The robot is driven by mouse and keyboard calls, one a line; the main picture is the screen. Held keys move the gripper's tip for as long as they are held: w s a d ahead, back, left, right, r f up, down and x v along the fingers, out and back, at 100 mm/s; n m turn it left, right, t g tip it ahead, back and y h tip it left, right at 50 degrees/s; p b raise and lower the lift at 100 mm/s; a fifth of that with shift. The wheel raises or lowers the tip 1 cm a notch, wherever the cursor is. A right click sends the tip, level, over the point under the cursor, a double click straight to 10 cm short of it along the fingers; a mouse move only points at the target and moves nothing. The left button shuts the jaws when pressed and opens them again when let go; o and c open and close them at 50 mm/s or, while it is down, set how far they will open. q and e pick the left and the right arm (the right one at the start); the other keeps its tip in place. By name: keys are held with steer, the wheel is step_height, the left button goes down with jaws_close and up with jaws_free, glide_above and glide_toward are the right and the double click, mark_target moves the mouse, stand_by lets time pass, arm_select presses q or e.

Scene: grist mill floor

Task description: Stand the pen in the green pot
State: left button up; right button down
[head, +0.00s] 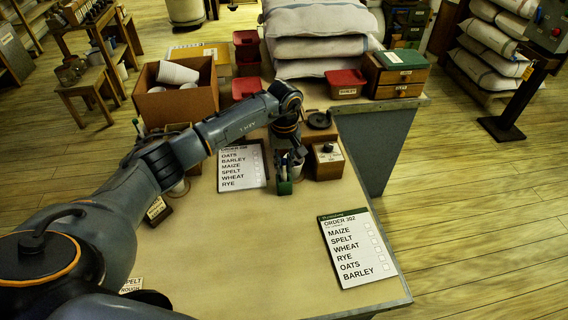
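A small green pot (284,187) stands on the table, in front of the wooden box with a dark knob. Thin pen-like shapes (283,168) show at the pot's top, but they are too small to tell apart. My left gripper (294,160) points down right at the pot's mouth, at the end of the arm that comes in from the left. Its fingers are small and partly hidden, so I cannot tell if they are open or hold a pen. My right gripper is out of view.
The wooden box (326,161) stands close right of the pot. An order board (242,184) lies left of it; another (351,270) lies near the right edge. A carton (180,104), red-lidded tubs (346,91) and sacks (325,48) are behind. The front middle tabletop is clear.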

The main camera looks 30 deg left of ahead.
arm_select(q)
steer(key=o, duration=0.4)
steer(key=shift+r+p, duration=0.3)
steer(key=shift+p, duration=0.1)
step_height(320, 180, up, 10)
steer(key=b, duration=0.3)
steer(key=shift+w+r, duration=0.1)
steer(key=shift+r, duration=0.75)
